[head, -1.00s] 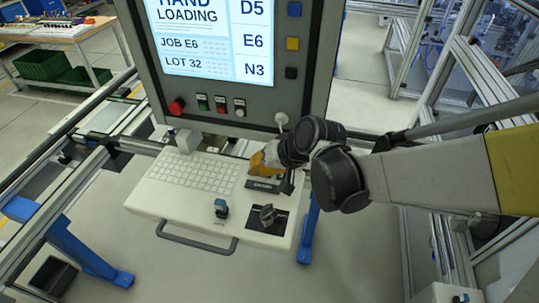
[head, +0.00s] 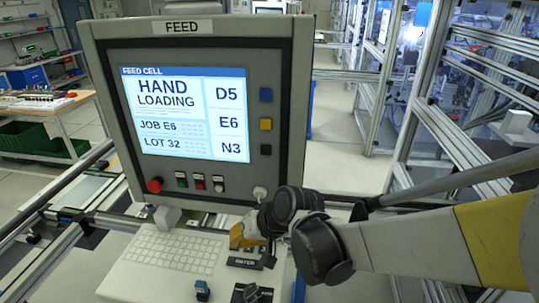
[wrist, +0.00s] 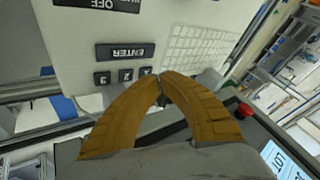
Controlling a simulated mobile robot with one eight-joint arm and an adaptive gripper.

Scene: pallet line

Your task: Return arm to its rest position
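My gripper (head: 238,238) is over the back right part of the white keyboard shelf (head: 125,277), below the feed panel's screen. In the wrist view its two orange fingers (wrist: 161,80) curve inward and their tips meet, with nothing between them. The ENTER key (wrist: 125,52) and small numbered keys (wrist: 124,76) lie beyond the fingertips. In the head view the ENTER key (head: 245,262) is just in front of the gripper. My dark wrist joints hide part of the shelf's right side. Whether the fingertips touch anything is unclear.
The feed panel (head: 299,110) stands upright behind the shelf, with a red button (head: 154,185) and smaller buttons below its screen (head: 185,112). A selector switch (head: 202,290) sits on the shelf front. Aluminium framing (head: 420,100) stands at right. Open floor (head: 340,120) shows between.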

